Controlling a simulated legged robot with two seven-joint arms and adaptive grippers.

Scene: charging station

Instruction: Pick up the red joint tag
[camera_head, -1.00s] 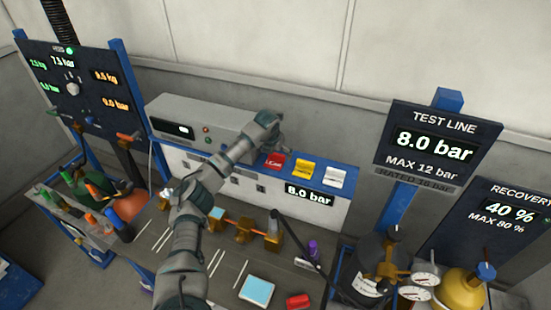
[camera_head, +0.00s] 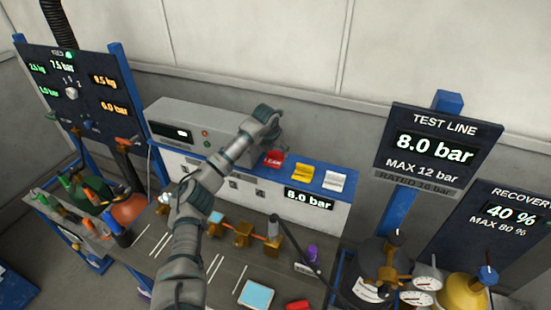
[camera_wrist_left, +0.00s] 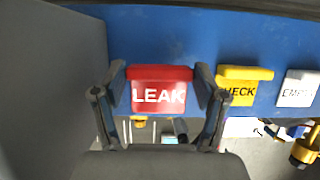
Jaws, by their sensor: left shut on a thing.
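The red joint tag (camera_head: 273,159), lettered LEAK, stands on the blue shelf at the left end of a row of tags. It fills the middle of the left wrist view (camera_wrist_left: 160,90). My left gripper (camera_wrist_left: 160,98) has one finger on each side of the red tag and is shut on it. In the head view my left gripper (camera_head: 266,134) reaches the tag from above left and partly hides it. The tag appears still at the shelf. My right gripper is not in view.
A yellow CHECK tag (camera_head: 303,172) and a white tag (camera_head: 335,181) stand just right of the red one on the blue shelf (camera_head: 318,184). A grey instrument box (camera_head: 187,125) is to the left. Brass fittings (camera_head: 243,234) and rods lie on the bench below.

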